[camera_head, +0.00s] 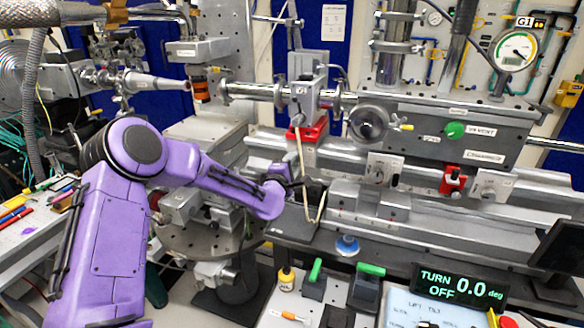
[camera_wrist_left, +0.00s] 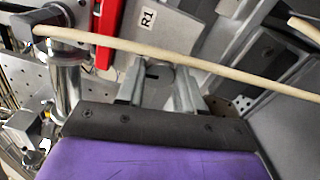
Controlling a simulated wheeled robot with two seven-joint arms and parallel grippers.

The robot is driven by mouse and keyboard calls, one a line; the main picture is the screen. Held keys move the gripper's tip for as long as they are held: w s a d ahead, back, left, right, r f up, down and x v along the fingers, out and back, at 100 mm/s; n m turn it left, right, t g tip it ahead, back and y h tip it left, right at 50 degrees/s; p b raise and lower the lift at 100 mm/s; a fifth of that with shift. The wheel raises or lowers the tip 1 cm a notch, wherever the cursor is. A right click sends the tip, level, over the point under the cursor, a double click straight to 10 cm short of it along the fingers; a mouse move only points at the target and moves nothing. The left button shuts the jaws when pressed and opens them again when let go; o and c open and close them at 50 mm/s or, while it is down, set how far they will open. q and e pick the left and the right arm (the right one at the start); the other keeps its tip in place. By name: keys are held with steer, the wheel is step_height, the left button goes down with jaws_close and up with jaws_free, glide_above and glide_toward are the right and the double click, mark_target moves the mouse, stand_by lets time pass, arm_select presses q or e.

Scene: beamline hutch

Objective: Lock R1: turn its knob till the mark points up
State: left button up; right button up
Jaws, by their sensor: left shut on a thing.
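My left gripper (camera_wrist_left: 160,92) is shut on a grey round knob (camera_wrist_left: 172,76) just below a plate with the label R1 (camera_wrist_left: 147,18) in the left wrist view. A small dark mark shows on the knob beside the left finger; I cannot tell surely which way it points. In the head view my purple left arm reaches in from the left and its gripper (camera_head: 290,184) is at the rail below the red block; the arm hides the knob there. My right gripper is not in view.
A beige cable (camera_wrist_left: 190,58) crosses close in front of the gripper and hangs in the head view (camera_head: 302,165). A red block (camera_head: 308,130) is above. A display (camera_head: 460,287) reads TURN 0.0 deg OFF. Green-handled tools (camera_head: 314,280) stand at the front.

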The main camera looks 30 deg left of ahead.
arm_select(q)
steer(key=shift+m, duration=1.1)
steer(key=o, duration=1)
steer(key=shift+o, duration=0.2)
steer(key=shift+s, duration=0.1)
steer(key=b+v, duration=0.2)
steer(key=v, duration=0.8)
steer(key=shift+s+b, duration=0.2)
steer(key=shift+b, duration=0.2)
